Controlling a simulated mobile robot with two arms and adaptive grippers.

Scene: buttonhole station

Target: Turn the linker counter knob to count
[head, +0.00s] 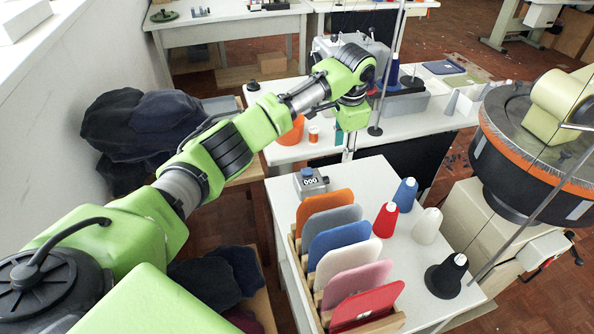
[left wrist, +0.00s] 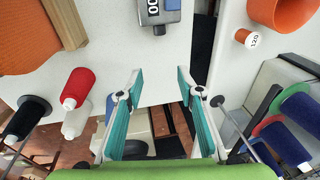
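The linker counter (head: 311,182) is a small grey box with a "000" display and a blue patch on top. It sits at the back left corner of the white table. In the left wrist view the counter (left wrist: 157,12) is at the top edge, partly cut off, with a small dark knob (left wrist: 159,30) on its near side. My left gripper (head: 348,152) hangs beyond and to the right of the counter in the head view, apart from it. In the left wrist view its teal-padded fingers (left wrist: 158,76) are spread with nothing between them. My right gripper is not in view.
A wooden rack (head: 303,268) of coloured fabric panels stands in front of the counter. Red (head: 385,222), blue, white and black cones stand right of it. An orange bin (head: 291,131) and small spool (head: 313,135) are on the table behind. A gap separates the tables.

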